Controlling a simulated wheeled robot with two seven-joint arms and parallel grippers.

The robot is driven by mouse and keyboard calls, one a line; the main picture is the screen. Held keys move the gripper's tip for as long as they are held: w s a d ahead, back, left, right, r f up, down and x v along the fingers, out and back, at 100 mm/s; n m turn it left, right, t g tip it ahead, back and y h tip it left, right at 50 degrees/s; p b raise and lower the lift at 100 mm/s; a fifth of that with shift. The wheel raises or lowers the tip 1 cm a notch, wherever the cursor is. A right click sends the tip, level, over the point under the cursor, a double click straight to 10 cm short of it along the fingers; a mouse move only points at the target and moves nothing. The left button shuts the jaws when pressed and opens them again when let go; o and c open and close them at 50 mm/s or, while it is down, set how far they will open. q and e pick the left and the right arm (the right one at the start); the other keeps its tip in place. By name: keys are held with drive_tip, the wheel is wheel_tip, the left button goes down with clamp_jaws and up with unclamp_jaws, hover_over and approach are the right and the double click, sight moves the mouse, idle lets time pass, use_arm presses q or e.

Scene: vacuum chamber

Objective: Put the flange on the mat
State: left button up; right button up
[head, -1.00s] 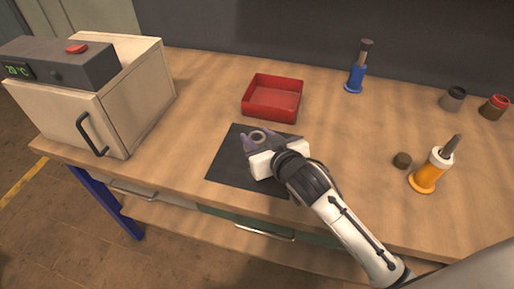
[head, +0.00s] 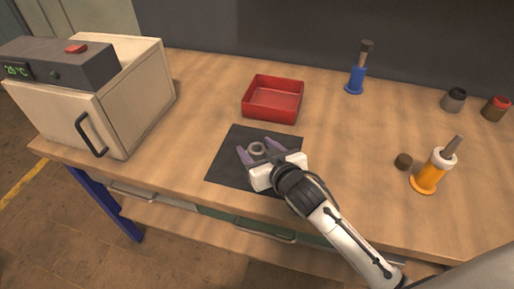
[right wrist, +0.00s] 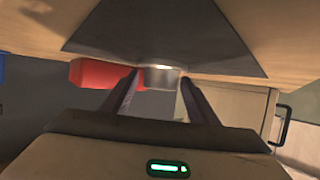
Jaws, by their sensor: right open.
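The flange (head: 257,148) is a small grey metal ring lying on the dark square mat (head: 226,171), on the mat's upper middle part. My right gripper (head: 254,146) is open, with its two purple-grey fingers low over the mat, one on each side of the flange. In the right wrist view the flange (right wrist: 162,78) shows between the fingertips (right wrist: 158,80), with gaps on both sides, and the mat (right wrist: 160,35) is behind it. My left gripper is not in view.
A red tray (head: 272,117) stands just behind the mat. A beige oven-like box (head: 66,122) is at the left. A blue-based tool (head: 355,82), an orange-based tool (head: 425,180), a small dark cap (head: 403,161) and two jars (head: 453,99) stand to the right.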

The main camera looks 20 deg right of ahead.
drive_tip(key=shift+r, duration=0.25)
drive_tip(key=v, duration=1.2)
drive_tip(key=shift+p, duration=0.3)
drive_tip(key=shift+f, duration=0.1)
